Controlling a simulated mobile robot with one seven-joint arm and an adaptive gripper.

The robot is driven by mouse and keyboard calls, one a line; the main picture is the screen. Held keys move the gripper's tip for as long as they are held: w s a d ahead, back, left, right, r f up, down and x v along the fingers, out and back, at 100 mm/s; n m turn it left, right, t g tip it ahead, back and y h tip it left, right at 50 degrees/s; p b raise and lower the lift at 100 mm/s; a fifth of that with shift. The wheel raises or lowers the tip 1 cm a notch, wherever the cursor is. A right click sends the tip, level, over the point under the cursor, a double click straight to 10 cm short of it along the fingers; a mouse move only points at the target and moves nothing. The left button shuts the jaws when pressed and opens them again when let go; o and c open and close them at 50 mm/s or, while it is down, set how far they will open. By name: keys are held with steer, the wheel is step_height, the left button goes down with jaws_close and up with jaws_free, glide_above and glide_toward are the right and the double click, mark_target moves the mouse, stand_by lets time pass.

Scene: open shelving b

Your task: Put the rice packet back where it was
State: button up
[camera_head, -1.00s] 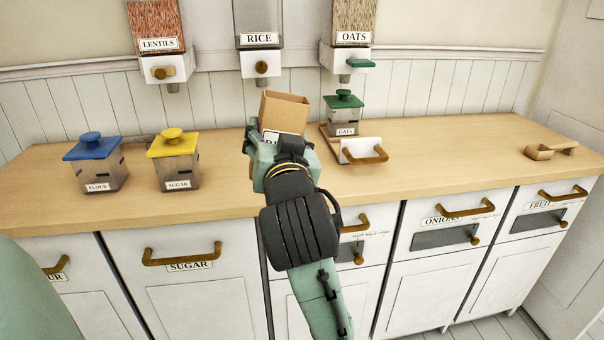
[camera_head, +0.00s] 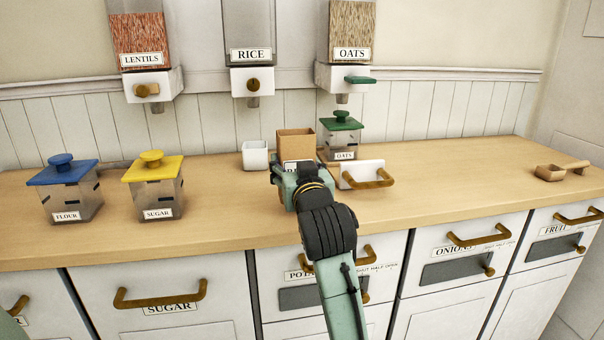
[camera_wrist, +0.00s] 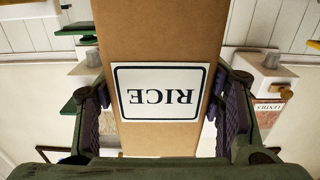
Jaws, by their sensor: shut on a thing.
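The rice packet (camera_head: 296,143) is a brown, open-topped cardboard box with a white RICE label. In the wrist view the packet (camera_wrist: 160,50) fills the middle, its label upside down, with a finger pad pressed on each side. My gripper (camera_wrist: 160,115) is shut on it. In the head view my gripper (camera_head: 297,175) is in front of the packet and hides its lower part, so I cannot tell whether its base touches the counter. The packet is upright, between a small white cup (camera_head: 256,156) and the oats canister (camera_head: 341,138).
A white piece with a brass handle (camera_head: 365,175) stands just right of my gripper. Blue-lidded flour (camera_head: 70,188) and yellow-lidded sugar (camera_head: 154,187) canisters stand left. Dispensers, including rice (camera_head: 251,80), hang above. A wooden scoop (camera_head: 562,172) lies far right. The front counter (camera_head: 230,218) is clear.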

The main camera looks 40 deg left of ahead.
steer(key=shift+w+a+f+p, duration=0.25)
steer(key=shift+w+f, duration=0.55)
steer(key=shift+f, duration=0.2)
steer(key=shift+w+a+f+p, duration=0.25)
steer(key=shift+w+f, duration=0.55)
steer(key=shift+f, duration=0.15)
steer(key=shift+f, duration=0.15)
steer(key=o, duration=1.4)
